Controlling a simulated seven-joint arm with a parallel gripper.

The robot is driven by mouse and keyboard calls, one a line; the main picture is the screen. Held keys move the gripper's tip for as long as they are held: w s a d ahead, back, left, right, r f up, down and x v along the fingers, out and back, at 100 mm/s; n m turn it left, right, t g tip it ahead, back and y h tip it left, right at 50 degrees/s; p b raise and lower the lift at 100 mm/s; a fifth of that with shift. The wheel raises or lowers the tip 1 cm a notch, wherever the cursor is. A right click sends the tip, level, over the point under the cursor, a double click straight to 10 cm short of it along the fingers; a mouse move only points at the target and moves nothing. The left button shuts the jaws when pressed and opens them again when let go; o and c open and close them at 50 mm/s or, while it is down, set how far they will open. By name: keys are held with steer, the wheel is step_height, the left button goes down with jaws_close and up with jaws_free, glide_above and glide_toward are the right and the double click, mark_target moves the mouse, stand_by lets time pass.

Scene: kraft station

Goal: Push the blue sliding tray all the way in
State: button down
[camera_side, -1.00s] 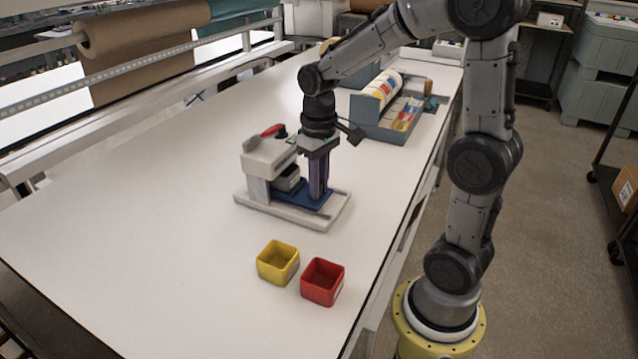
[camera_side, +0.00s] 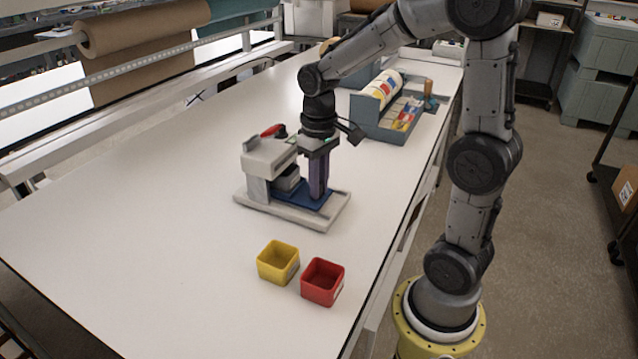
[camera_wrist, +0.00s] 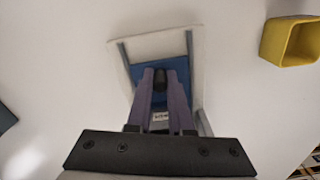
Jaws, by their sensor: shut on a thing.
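The blue sliding tray (camera_side: 303,196) lies on the base of a white press-like device (camera_side: 268,160), partly out from under its upper body. In the wrist view the tray (camera_wrist: 148,74) shows between grey rails on the white base (camera_wrist: 125,46). My gripper (camera_side: 318,196) points straight down over the tray. Its purple fingers (camera_wrist: 160,80) are shut around a dark knob-like part (camera_wrist: 160,78) that stands on the tray. The fingers hide most of this knob, and the tray's inner end is hidden under the device.
A yellow bin (camera_side: 278,262) and a red bin (camera_side: 322,281) stand on the table in front of the device. A grey rack with coloured items (camera_side: 388,105) stands farther back. The table left of the device is clear.

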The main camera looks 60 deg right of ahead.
steer(key=shift+r, duration=0.1)
stand_by(0.3)
steer(key=shift+w, duration=1.2)
steer(key=c, duration=0.8)
jaws_free()
steer(key=shift+s, duration=0.1)
step_height(320, 180, up, 14)
steer(key=shift+f, duration=0.1)
